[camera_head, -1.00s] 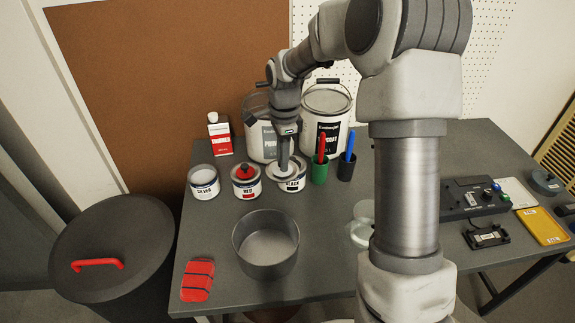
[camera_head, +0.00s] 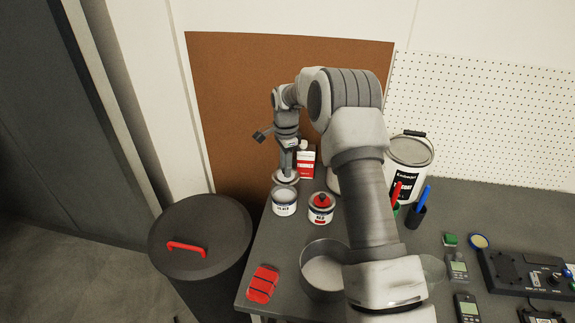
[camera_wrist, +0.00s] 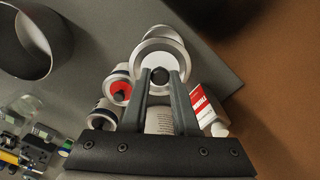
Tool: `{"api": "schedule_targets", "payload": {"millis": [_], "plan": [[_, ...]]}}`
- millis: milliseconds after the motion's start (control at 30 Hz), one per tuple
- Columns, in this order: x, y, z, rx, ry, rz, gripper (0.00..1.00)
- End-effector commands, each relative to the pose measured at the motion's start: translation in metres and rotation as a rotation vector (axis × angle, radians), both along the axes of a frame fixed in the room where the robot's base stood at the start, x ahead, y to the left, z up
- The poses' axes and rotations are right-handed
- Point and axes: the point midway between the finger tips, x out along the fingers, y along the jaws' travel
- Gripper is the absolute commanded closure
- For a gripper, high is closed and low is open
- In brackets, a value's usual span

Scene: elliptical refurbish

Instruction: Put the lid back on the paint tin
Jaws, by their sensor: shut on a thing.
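My gripper (camera_head: 286,174) is shut on the dark knob of a round grey lid (camera_wrist: 150,56). The fingertips (camera_wrist: 160,76) are on the knob.
A red and white carton (camera_head: 306,162) stands close behind the lid. Another small tin (camera_wrist: 102,114) is beside the red tin. A grey round pan (camera_head: 318,275) and a red block (camera_head: 263,284) are nearer the front. A large pail (camera_head: 410,165) stands right of my arm.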

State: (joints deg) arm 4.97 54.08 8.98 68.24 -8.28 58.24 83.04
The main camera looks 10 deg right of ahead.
Motion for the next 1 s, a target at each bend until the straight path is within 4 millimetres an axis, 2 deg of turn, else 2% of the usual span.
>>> {"api": "schedule_targets", "payload": {"millis": [367,800,1000], "plan": [[0.003,0.000,-0.012,-0.003,0.000,0.006,1.00],[0.003,0.000,-0.053,-0.003,0.000,0.006,1.00],[0.003,0.000,-0.064,-0.003,-0.001,0.005,1.00]]}}
